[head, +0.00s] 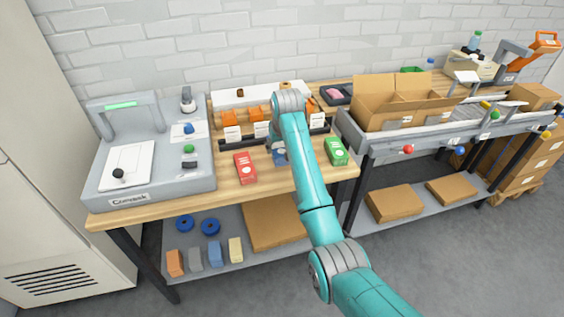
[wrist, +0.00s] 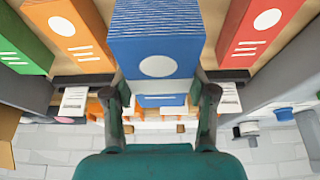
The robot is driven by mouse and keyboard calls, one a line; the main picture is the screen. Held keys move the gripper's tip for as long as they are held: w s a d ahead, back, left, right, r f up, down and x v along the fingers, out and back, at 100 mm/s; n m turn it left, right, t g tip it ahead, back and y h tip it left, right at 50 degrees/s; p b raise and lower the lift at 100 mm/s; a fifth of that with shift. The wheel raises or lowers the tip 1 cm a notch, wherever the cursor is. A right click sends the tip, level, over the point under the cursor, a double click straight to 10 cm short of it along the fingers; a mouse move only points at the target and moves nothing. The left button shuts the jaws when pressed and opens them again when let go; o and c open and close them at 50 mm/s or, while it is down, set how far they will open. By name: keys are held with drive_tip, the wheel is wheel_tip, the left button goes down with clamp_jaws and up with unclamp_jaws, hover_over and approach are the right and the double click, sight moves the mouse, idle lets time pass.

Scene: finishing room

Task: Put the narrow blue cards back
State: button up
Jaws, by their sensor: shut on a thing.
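In the wrist view a blue card pack (wrist: 128,54) with a white disc on its face sits between the two fingers of my gripper (wrist: 160,97). The fingers are shut on its sides. An orange pack (wrist: 75,22) and a green pack (wrist: 22,42) are to its left there, and a red pack (wrist: 250,30) is to its right. In the head view my gripper (head: 280,152) is over the wooden bench, mostly hidden by my arm, with a bit of blue showing. The red pack (head: 245,168) and green pack (head: 337,151) stand either side.
A dark rail with white tags (head: 232,134) runs behind the packs, before bins with orange contents (head: 227,118). A grey machine (head: 150,150) fills the bench's left end. An open carton (head: 400,103) is on the right. Blue rings and small blocks are on the lower shelf (head: 265,222).

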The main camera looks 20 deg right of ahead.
drive_tip(key=shift+a+f, duration=0.1)
drive_tip(key=shift+f, duration=3.1)
drive_tip(key=shift+f, duration=0.15)
drive_tip(key=o, duration=1.4)
drive_tip(key=shift+o, duration=0.2)
drive_tip(key=v, duration=1.2)
drive_tip(key=shift+s, duration=0.1)
